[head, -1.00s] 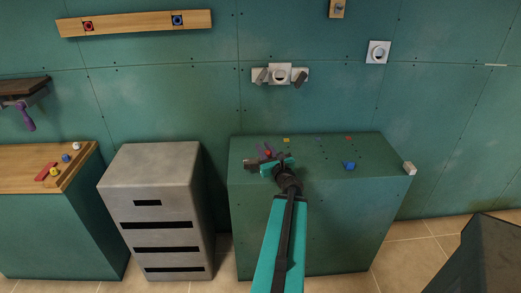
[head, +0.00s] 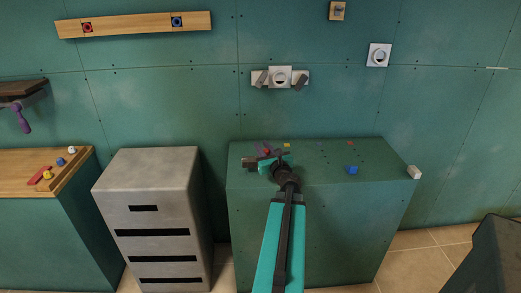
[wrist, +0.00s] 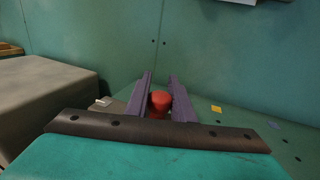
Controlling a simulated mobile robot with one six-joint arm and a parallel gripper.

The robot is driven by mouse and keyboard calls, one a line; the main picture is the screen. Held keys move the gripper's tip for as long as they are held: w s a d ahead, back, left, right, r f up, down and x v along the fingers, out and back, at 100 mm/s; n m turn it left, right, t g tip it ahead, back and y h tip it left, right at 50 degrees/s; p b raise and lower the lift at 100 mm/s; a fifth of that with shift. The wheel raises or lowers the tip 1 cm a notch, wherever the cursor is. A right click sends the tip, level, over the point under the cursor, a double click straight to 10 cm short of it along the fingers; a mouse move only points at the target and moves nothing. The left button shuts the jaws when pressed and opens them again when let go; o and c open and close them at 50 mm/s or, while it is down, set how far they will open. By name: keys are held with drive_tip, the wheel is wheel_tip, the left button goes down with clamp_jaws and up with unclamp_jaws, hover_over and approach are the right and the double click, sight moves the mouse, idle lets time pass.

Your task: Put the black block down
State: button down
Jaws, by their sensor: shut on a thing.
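My gripper (head: 262,150) is over the back left part of the green counter (head: 310,215). Its two purple fingers also show in the wrist view (wrist: 160,92). They are closed on a red, rounded, cylinder-like piece (wrist: 159,102), which is a small red spot in the head view (head: 267,152). I cannot make out a black block in either view; the piece between the fingers looks red. Whether the held piece touches the counter top cannot be told.
On the counter are a yellow piece (head: 287,145), a blue block (head: 352,170), a red piece (head: 350,143) and a white block (head: 414,172) at the right edge. A grey cabinet (head: 150,170) stands to the left. The counter's middle is fairly clear.

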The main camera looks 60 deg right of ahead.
drive_tip(key=shift+s+d+f+p+x, duration=0.1)
drive_tip(key=shift+d+x, duration=0.05)
drive_tip(key=shift+x, duration=0.75)
drive_tip(key=shift+s+d+f+p+x, duration=0.1)
drive_tip(key=shift+d+x, duration=0.05)
drive_tip(key=shift+x, duration=0.7)
drive_tip(key=shift+s+d+f+p+x, duration=0.1)
drive_tip(key=shift+s+d+x, duration=0.05)
drive_tip(key=shift+x, duration=0.75)
drive_tip(key=shift+f, duration=1.7)
drive_tip(key=shift+f, duration=0.2)
drive_tip(key=c, duration=1.5)
unclamp_jaws()
drive_tip(key=shift+c, duration=0.2)
drive_tip(key=shift+s+a+r, duration=0.1)
drive_tip(key=shift+r, duration=0.1)
drive_tip(key=b+v, duration=0.1)
drive_tip(key=v, duration=0.8)
drive_tip(key=shift+a, duration=0.1)
drive_tip(key=shift+s+r+p, duration=0.1)
drive_tip(key=shift+r+p, duration=0.05)
drive_tip(key=shift+p, duration=0.35)
drive_tip(key=p+v, duration=0.2)
drive_tip(key=p, duration=0.2)
drive_tip(key=shift+s+a, duration=0.15)
